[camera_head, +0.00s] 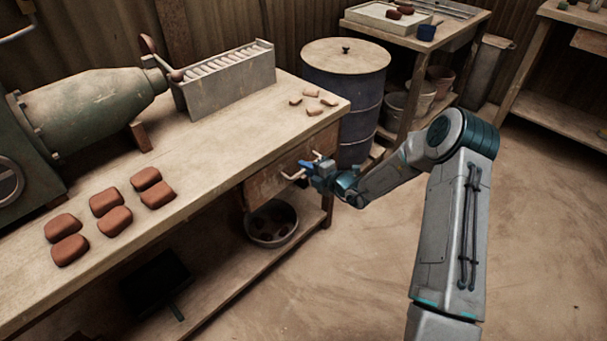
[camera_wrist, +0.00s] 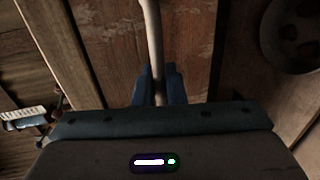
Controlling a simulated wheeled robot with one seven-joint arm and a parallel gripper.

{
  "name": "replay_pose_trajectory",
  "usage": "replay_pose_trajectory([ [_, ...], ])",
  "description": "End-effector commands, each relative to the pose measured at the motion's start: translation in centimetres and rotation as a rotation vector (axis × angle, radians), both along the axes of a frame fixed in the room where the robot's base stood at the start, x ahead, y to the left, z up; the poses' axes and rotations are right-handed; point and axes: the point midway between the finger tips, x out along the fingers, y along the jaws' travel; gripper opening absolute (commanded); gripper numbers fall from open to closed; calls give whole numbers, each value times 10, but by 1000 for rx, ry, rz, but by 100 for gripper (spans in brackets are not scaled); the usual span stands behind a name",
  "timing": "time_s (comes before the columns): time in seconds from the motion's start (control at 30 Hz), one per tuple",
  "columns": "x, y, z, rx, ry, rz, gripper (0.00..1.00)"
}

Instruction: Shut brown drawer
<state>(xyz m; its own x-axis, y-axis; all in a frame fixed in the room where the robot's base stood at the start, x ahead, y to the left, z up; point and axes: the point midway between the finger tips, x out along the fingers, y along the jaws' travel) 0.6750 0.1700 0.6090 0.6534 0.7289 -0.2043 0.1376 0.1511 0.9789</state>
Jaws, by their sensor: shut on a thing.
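The brown drawer (camera_head: 264,187) is set under the bench top at the bench's right end. Its wooden front also fills the middle of the wrist view (camera_wrist: 190,40). Its pale bar handle (camera_head: 294,176) runs up and down through the middle of the wrist view (camera_wrist: 152,35). My gripper (camera_head: 308,165) is at the drawer front, its blue fingers (camera_wrist: 158,86) shut on the handle, one on each side of the bar. The gripper hides part of the handle and drawer front. I cannot tell how far the drawer stands out.
The bench top (camera_head: 225,140) holds several red-brown blocks, a green machine (camera_head: 95,110) and a grey rack (camera_head: 228,80). A bowl (camera_head: 271,222) sits on the shelf below the drawer. A dark barrel (camera_head: 345,90) stands beyond the bench end. The floor at right is clear.

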Motion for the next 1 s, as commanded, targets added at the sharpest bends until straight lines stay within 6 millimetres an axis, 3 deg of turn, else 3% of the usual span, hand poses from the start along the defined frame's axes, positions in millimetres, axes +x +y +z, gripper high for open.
replay_pose_trajectory([
  [0.37, 7, -3, 1, 3, -2, -12, 0],
  [0.4, 7, -2, 1, 3, -3, -12, 19],
  [0.43, 7, -2, 1, 3, -3, -11, 27],
  [0.47, 7, -2, 1, 3, -3, -11, 29],
  [0.77, 6, -4, 1, 2, -2, -11, 29],
  [1.0, -14, -27, 8, 1, 1, -16, 29],
])
